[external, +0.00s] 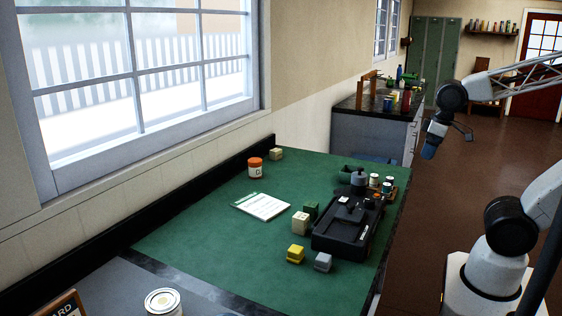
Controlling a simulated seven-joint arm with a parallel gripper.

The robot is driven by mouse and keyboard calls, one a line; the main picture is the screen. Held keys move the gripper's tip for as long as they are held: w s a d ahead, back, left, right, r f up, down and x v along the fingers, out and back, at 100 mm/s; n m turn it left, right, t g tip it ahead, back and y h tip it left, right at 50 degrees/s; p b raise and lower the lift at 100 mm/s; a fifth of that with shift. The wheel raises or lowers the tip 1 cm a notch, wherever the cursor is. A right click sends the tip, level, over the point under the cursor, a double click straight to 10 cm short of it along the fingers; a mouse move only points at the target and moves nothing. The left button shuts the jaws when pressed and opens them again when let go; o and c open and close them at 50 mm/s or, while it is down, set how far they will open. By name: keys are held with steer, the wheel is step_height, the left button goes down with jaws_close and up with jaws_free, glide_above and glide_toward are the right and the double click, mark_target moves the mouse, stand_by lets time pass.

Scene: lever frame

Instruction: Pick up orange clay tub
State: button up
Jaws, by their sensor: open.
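The orange clay tub (255,168) stands upright on the green bench top (185,235), towards the back left. It has an orange lid and a white label with dark lettering. My gripper (429,152) hangs in the air to the right, beyond the bench's right edge. It is well apart from the tub and appears empty. Its fingers are small and hard to make out here.
A beige block (276,154) stands just behind the tub. White paper (262,206) lies in front of it. A black device (347,225), small jars (375,181), a yellow block (295,254) and a grey block (323,262) stand to the right. The bench's left part is clear.

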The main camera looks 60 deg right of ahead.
steer(key=w+a+f+m+g+y, duration=0.1)
steer(key=w+a+m+y, duration=0.35)
steer(key=w, duration=1.25)
steer(key=w+a+f+m+y, duration=0.15)
steer(key=w+m+y, duration=0.55)
steer(key=w, duration=0.9)
steer(key=w+d+f+m+t+y, duration=0.1)
steer(key=w+d+f+m+t, duration=0.15)
steer(key=w, duration=0.45)
steer(key=w+d+f+m+t+y, duration=0.15)
steer(key=w+f+m, duration=0.25)
steer(key=w, duration=0.4)
steer(key=m+t+y, duration=0.1)
steer(key=m+t, duration=0.4)
steer(key=m, duration=0.2)
glide_toward(255, 169)
steer(key=w, duration=0.2)
steer(key=w+d+r, duration=0.1)
steer(key=shift+x, duration=1.3)
